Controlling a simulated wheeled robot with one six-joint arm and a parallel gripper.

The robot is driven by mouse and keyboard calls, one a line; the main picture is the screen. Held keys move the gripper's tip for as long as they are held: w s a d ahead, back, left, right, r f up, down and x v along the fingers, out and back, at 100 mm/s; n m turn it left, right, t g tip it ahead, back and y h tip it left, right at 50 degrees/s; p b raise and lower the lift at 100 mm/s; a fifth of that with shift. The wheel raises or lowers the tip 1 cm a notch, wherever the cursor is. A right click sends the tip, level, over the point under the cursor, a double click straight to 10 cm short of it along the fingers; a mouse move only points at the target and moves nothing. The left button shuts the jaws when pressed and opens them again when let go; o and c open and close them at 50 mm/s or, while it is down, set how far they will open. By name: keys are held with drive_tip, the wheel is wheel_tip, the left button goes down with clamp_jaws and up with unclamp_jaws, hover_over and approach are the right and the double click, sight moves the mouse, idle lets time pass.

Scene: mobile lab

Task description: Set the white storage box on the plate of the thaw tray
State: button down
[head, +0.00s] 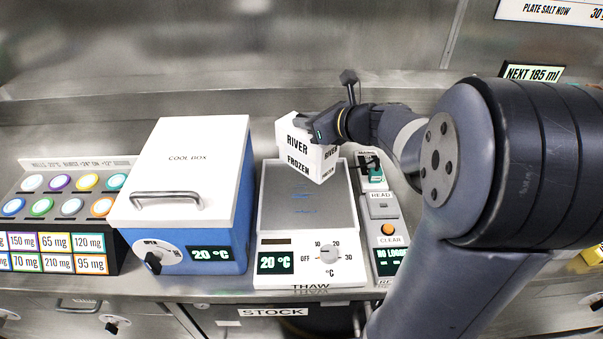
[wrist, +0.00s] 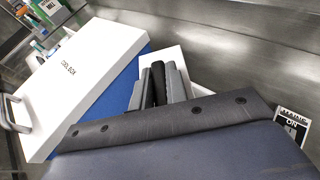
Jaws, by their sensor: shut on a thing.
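The white storage box (head: 309,153), lettered RIVER FROZEN, is in my gripper (head: 318,130) in the head view. My gripper is shut on it near its top. The box appears over the back part of the thaw tray's grey plate (head: 300,213); whether it touches the plate I cannot tell. The thaw tray (head: 310,270) is white, with a dial and a 20 °C display on its front. In the wrist view, the fingers of my gripper (wrist: 163,85) show in front of a white surface, and the box is mostly hidden behind them.
The blue cool box (head: 225,240) with a closed white lid stands just left of the tray, also in the wrist view (wrist: 80,75). A reader panel (head: 385,210) stands close on the right. A rack of coloured-ring wells (head: 70,205) is far left. A steel wall rises behind.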

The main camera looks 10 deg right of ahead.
sight(330, 159)
wheel_tip(330, 159, down, 10)
drive_tip(key=shift+r+b, duration=0.1)
drive_tip(key=shift+b, duration=1)
drive_tip(key=shift+f, duration=0.2)
drive_tip(key=c, duration=1.4)
unclamp_jaws()
drive_tip(key=shift+r, duration=0.15)
drive_tip(key=shift+s+d+r, duration=0.15)
drive_tip(key=shift+r, duration=0.05)
drive_tip(key=p+v, duration=0.1)
drive_tip(key=v, duration=1)
drive_tip(key=shift+s+d, duration=0.15)
drive_tip(key=shift+s, duration=0.1)
